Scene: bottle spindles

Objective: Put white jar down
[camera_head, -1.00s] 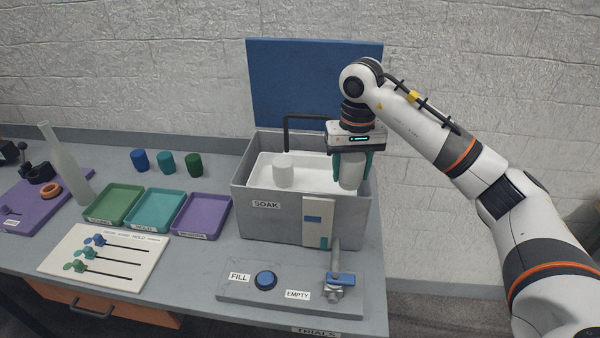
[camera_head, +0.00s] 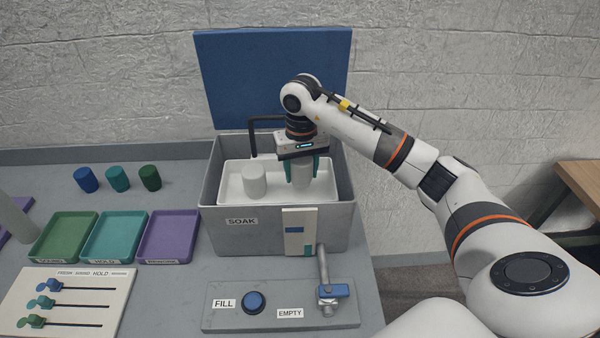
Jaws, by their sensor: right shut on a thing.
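My right gripper (camera_head: 302,172) points down over the right half of the open grey SOAK box. Its green fingers are shut on a pale white jar (camera_head: 302,177), held upright. The jar's lower end appears within the white inner basin (camera_head: 277,202); I cannot tell whether it touches the bottom. Another white jar (camera_head: 254,184) stands upright in the basin's left part, apart from the held one. My left gripper is not in view.
The SOAK box (camera_head: 330,228) has a raised blue lid (camera_head: 230,80) behind it and a dark bent pipe (camera_head: 252,140) at its back left. A FILL button (camera_head: 253,301) and EMPTY valve (camera_head: 334,291) are in front. Coloured trays (camera_head: 115,238) lie left.

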